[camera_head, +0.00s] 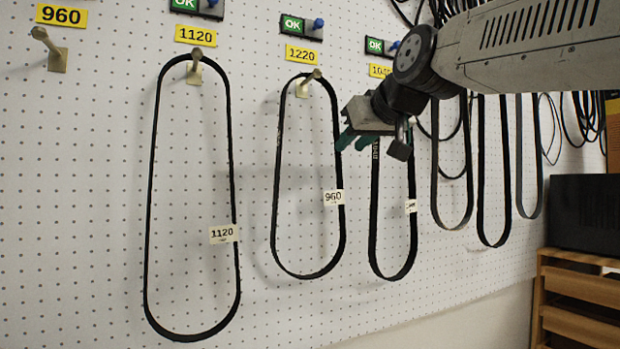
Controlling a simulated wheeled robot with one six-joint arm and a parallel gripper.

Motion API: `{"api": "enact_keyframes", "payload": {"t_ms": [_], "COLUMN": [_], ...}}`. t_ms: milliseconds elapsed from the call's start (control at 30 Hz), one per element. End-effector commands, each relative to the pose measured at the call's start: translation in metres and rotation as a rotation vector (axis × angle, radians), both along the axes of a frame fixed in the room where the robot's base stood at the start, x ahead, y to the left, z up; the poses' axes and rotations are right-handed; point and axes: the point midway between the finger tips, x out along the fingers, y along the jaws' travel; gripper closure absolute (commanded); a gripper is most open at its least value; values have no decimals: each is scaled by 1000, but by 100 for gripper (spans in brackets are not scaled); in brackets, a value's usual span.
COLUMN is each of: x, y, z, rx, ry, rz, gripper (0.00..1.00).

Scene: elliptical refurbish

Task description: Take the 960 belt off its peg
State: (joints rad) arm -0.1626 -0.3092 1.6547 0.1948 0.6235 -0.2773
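The belt tagged 960 (276,180) is a black loop hanging on the peg (306,84) under the yellow 1220 sign (302,54). Its white 960 tag (333,197) is on its right strand. The peg under the yellow 960 sign (61,15) is bare (55,55). My gripper (356,139), with green finger pads, is right of the 960 belt's upper part, in front of the top of another belt. I see no belt held in it, and its finger gap is unclear. My arm reaches in from the upper right.
A belt tagged 1120 (150,200) hangs on the peg to the left. Another belt (374,225) hangs behind and below my gripper, and several more hang farther right. A wooden rack (580,290) with a black box (585,213) stands at the right.

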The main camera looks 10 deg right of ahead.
Motion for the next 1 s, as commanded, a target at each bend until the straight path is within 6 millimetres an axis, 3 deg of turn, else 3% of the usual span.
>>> {"api": "enact_keyframes", "payload": {"t_ms": [500, 833, 867, 967, 1000], "x": [62, 70, 70, 70, 70], "y": [13, 15, 15, 15, 15], "z": [-22, -26, -26, -26, -26], "rx": [-7, -7, -7, -7, -7], "ry": [4, 3, 3, 3, 3], "rz": [2, 2, 2, 2, 2], "gripper": [70, 70, 73, 100, 100]}}
